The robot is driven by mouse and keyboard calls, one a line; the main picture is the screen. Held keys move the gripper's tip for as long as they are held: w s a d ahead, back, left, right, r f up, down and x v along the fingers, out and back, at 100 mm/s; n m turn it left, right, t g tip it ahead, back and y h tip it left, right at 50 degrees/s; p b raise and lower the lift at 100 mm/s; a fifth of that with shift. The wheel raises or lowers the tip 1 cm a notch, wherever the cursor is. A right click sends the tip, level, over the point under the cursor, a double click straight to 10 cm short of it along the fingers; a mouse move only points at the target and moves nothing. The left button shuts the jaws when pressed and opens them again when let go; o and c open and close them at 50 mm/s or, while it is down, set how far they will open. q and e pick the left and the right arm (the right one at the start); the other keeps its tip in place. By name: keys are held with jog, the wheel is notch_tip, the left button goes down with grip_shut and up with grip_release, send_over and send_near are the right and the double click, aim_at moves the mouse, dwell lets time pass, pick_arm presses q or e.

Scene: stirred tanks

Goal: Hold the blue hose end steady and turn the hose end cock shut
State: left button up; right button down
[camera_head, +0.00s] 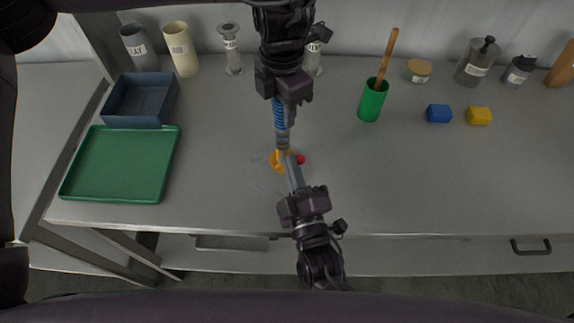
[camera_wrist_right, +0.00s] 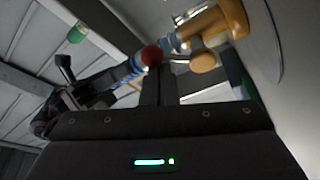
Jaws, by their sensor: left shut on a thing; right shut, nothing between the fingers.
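The blue hose end (camera_head: 279,117) hangs down over the middle of the table, with a metal collar and an orange-yellow cock (camera_head: 280,160) at its lower end. My left gripper (camera_head: 283,100) is shut on the blue hose above the collar. A red ball knob (camera_head: 301,159) sticks out at the cock's right side. My right gripper (camera_head: 290,160) is shut and empty, with its fingertips close beside the cock and knob. In the right wrist view the red knob (camera_wrist_right: 152,55) is just beyond my fingers, and the orange-yellow cock (camera_wrist_right: 230,20) is to its right. Contact is unclear.
A green tray (camera_head: 120,197) and a blue-grey bin (camera_head: 112,116) stand at the left. A green cup (camera_head: 370,107) with a wooden handle, a blue block (camera_head: 439,113) and a yellow block (camera_head: 480,116) are at the right. Jars line the back. The right front is clear.

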jog(key=shift+d+f, duration=0.35)
jog(key=shift+d, duration=0.1)
dwell(0.3)
dwell(0.3)
jog(key=s, duration=0.9)
jog(key=shift+s+a+r, duration=0.2)
jog(key=shift+a+r, duration=0.05)
jog(key=shift+r, duration=0.05)
